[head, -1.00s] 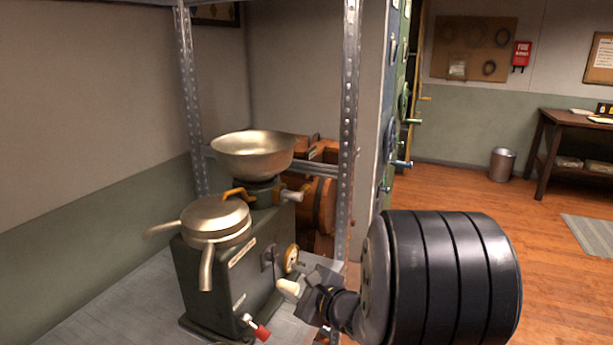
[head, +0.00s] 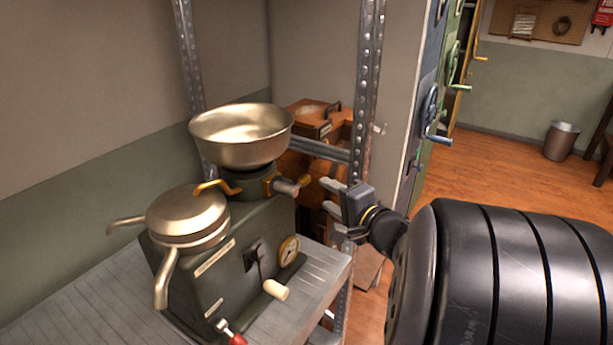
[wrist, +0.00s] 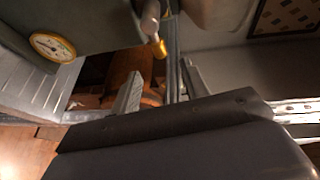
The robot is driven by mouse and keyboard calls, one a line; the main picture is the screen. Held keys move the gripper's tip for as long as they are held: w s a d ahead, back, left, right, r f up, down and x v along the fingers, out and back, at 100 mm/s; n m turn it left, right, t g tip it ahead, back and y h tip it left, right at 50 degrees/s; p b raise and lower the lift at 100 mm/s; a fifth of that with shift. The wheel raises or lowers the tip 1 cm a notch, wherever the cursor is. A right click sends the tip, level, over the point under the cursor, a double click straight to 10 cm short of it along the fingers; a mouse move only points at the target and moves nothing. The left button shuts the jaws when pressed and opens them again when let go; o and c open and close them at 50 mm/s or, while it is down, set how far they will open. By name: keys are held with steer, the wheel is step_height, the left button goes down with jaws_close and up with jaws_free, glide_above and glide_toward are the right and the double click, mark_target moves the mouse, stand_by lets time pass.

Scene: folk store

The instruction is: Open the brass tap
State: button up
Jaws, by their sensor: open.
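The brass tap (head: 217,186) sits below the wide metal bowl (head: 243,132) on the dark green machine (head: 227,272). Its curved brass lever reaches left, and a grey spout (head: 287,187) points right. My gripper (head: 325,197) is open and empty to the right of the spout, apart from it. In the wrist view, the spout comes in from the top with a brass tip (wrist: 159,48), just ahead of my open fingers (wrist: 158,82). The tap's lever is not clearly visible in the wrist view.
The machine stands on a grey slatted shelf (head: 90,300). A round gauge (head: 289,251), a crank with a cream knob (head: 275,289) and a red-handled part (head: 237,338) are on its front. A metal post (head: 368,85) stands behind my gripper. A wooden box (head: 318,122) is behind.

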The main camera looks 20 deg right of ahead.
mark_target(307, 182)
steer(key=p+x, duration=0.1)
steer(key=x, duration=0.9)
steer(key=shift+c, duration=0.5)
jaws_close()
